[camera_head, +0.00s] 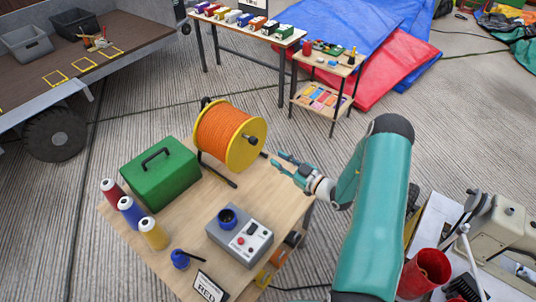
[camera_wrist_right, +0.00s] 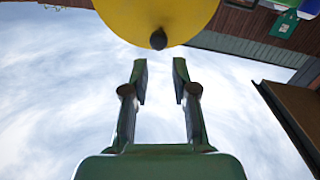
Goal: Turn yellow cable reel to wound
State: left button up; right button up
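The yellow cable reel (camera_head: 232,136) stands on a black frame at the back of the wooden table, with orange cable wound on its drum and a dark crank knob (camera_head: 251,139) on its yellow side disc. My right gripper (camera_head: 281,163) is just to the right of the reel, open and empty, its fingers pointing toward the disc. In the right wrist view the fingers (camera_wrist_right: 160,82) are apart, with the yellow disc (camera_wrist_right: 130,12) and the dark knob (camera_wrist_right: 158,39) ahead of and above the fingertips. The knob is not between the fingers. My left gripper is not in view.
On the wooden table (camera_head: 190,225) are a green case (camera_head: 160,172), red, blue and yellow-capped spools (camera_head: 131,212), a grey control box (camera_head: 240,237), a small blue can (camera_head: 180,260) and a sign (camera_head: 209,286). A sewing machine (camera_head: 500,225) and red cup (camera_head: 426,270) are at the right.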

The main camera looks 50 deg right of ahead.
jog(key=f, duration=0.1)
jog(key=f+n+g, duration=0.1)
jog(key=f+n, duration=0.1)
jog(key=shift+s+a+g, duration=0.2)
jog(key=shift+a+g, duration=0.1)
jog(key=shift+g, duration=0.1)
grip_shut()
jog(key=n+t+b, duration=0.2)
jog(key=n+b, duration=1.3)
jog(key=b, duration=2.7)
send_near(231, 148)
jog(key=w+b, duration=0.1)
jog(key=w, duration=0.2)
jog(key=w+b, duration=0.1)
jog(key=w, duration=0.2)
jog(key=shift+w+a+f, duration=0.1)
jog(key=shift+w+a, duration=0.1)
jog(key=shift+w, duration=0.15)
jog(key=d, duration=0.1)
jog(key=s+d, duration=0.1)
jog(key=d, duration=0.1)
jog(key=shift+s+r+h, duration=0.2)
jog(key=shift+r+h, duration=0.1)
jog(key=shift+r, duration=0.1)
jog(key=shift+s+d, duration=0.2)
jog(key=shift+d, duration=0.25)
